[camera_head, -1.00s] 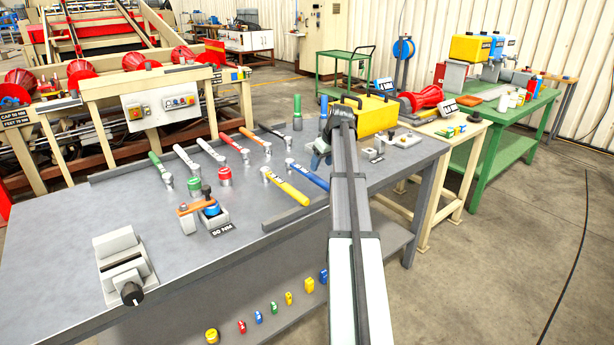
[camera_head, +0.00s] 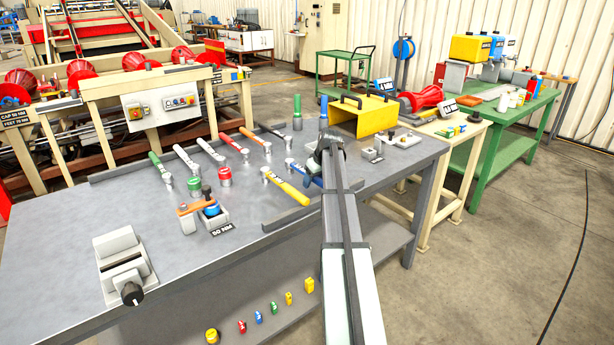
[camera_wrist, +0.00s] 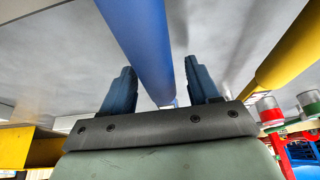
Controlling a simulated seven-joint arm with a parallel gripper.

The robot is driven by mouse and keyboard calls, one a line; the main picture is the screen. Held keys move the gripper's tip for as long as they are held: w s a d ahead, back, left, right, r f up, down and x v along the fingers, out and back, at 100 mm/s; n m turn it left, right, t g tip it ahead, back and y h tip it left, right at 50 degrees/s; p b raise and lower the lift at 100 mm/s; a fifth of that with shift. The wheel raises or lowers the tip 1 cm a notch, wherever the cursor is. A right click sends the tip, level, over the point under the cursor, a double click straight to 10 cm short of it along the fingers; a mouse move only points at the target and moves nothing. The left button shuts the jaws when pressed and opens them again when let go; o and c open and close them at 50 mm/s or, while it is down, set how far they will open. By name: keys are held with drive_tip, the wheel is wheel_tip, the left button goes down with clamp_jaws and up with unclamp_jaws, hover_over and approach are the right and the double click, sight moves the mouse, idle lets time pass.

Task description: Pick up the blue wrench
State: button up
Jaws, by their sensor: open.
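The blue wrench (camera_head: 313,181) lies on the grey workbench (camera_head: 80,225) near its front right part, partly hidden by my arm in the head view. In the wrist view its blue handle (camera_wrist: 142,35) runs between the two fingers of my gripper (camera_wrist: 162,85). The fingers are open, one on each side of the handle, with gaps visible. In the head view my gripper (camera_head: 316,163) is at the blue wrench, and its fingers are mostly hidden. The yellow wrench (camera_head: 290,190) lies just left of the blue one; it shows at right in the wrist view (camera_wrist: 290,45).
Orange, red, white and green-handled wrenches lie further left, with red (camera_head: 224,176) and green (camera_head: 194,184) sockets. A yellow cover (camera_head: 375,117) stands behind my gripper to the right. A vise (camera_head: 122,262) is at the front left. The bench's left middle is clear.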

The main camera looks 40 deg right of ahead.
drive_tip(key=shift+f, duration=0.1)
drive_tip(key=shift+c, duration=0.2)
clamp_jaws()
idle(0.4)
